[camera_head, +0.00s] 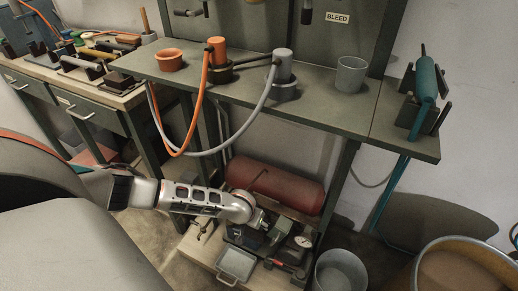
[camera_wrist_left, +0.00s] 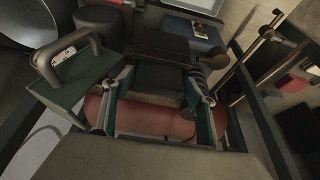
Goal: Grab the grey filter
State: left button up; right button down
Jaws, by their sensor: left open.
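The grey filter (camera_head: 283,66) is a grey cylinder standing upright in a dark round base on the green workbench, with a grey hose looping from it. An orange filter (camera_head: 217,52) stands to its left with an orange hose. My left gripper (camera_head: 264,226) is below the bench top, in front of the red tank and well under the grey filter, not touching it. In the left wrist view my left gripper (camera_wrist_left: 160,112) is open, with its two fingers apart and the red tank behind them. I cannot make out the grey filter there. My right gripper is not in view.
On the workbench (camera_head: 325,112) stand an orange cup (camera_head: 170,60), a grey cup (camera_head: 351,75) and a teal cylinder (camera_head: 426,78) in a holder. The red tank (camera_head: 275,187) lies below. A bucket (camera_head: 340,270) and a barrel (camera_head: 460,262) stand at lower right.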

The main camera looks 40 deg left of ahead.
pick_arm(q)
jog(key=shift+w+r, duration=0.1)
jog(key=shift+r, duration=0.1)
jog(key=shift+c, duration=0.4)
jog(key=c, duration=0.6)
jog(key=shift+r, duration=0.1)
